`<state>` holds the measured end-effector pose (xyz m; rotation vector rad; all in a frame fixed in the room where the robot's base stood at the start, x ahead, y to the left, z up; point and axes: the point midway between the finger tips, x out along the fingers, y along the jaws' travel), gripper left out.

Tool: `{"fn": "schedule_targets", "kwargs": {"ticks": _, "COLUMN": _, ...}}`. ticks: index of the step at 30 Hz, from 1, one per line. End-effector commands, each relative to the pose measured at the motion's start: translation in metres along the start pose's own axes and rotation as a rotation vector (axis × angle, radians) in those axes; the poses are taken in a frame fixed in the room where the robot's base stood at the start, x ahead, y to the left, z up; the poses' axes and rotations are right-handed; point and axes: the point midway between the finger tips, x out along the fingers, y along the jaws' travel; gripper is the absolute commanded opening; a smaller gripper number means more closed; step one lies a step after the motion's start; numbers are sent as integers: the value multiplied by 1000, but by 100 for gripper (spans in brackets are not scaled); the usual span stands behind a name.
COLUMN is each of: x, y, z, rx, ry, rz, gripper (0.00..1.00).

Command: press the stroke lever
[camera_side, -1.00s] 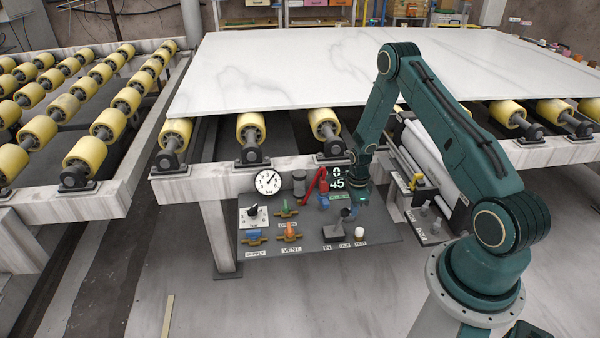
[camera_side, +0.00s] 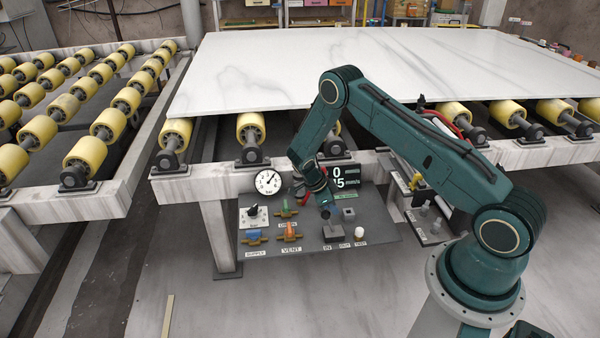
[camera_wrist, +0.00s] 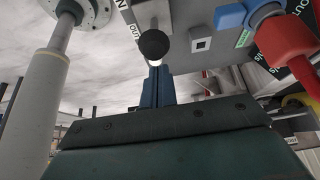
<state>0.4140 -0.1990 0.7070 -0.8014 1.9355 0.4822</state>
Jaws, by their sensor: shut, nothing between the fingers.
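The stroke lever, by the IN and OUT labels, shows as a black ball knob (camera_wrist: 154,44) on a pale stem in the wrist view. Its dark grey block (camera_side: 333,234) is on the control panel in the side view. My gripper (camera_side: 326,208) is low over the panel by this block, and it hides part of the lever there. In the wrist view my gripper (camera_wrist: 156,72) shows as blue fingers pressed together, empty, right by the ball knob. I cannot tell whether they touch it.
A red handle (camera_wrist: 288,45) with a blue part (camera_wrist: 245,14) is to the right in the wrist view. A dial gauge (camera_side: 268,182), an orange vent valve (camera_side: 290,231) and a white-topped button (camera_side: 360,232) are nearby. The marble slab (camera_side: 300,65) lies above and behind the panel.

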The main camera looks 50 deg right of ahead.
Motion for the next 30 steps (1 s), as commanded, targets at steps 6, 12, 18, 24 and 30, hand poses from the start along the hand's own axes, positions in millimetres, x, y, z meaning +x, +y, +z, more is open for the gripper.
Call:
{"fn": "schedule_targets", "kwargs": {"ticks": 6, "x": -4, "y": 0, "z": 12, "rx": 0, "ry": -2, "rz": -1, "gripper": 0}}
{"fn": "schedule_targets", "kwargs": {"ticks": 12, "x": -6, "y": 0, "z": 17, "rx": -4, "ry": -6, "rz": -2, "gripper": 0}}
{"fn": "schedule_targets", "kwargs": {"ticks": 18, "x": -6, "y": 0, "z": 19, "rx": -7, "ry": -9, "rz": -5, "gripper": 0}}
{"fn": "schedule_targets", "kwargs": {"ticks": 24, "x": -7, "y": -1, "z": 19, "rx": -6, "ry": -10, "rz": -8, "gripper": 0}}
{"fn": "schedule_targets", "kwargs": {"ticks": 30, "x": -6, "y": -2, "z": 14, "rx": -5, "ry": -10, "rz": -9, "gripper": 0}}
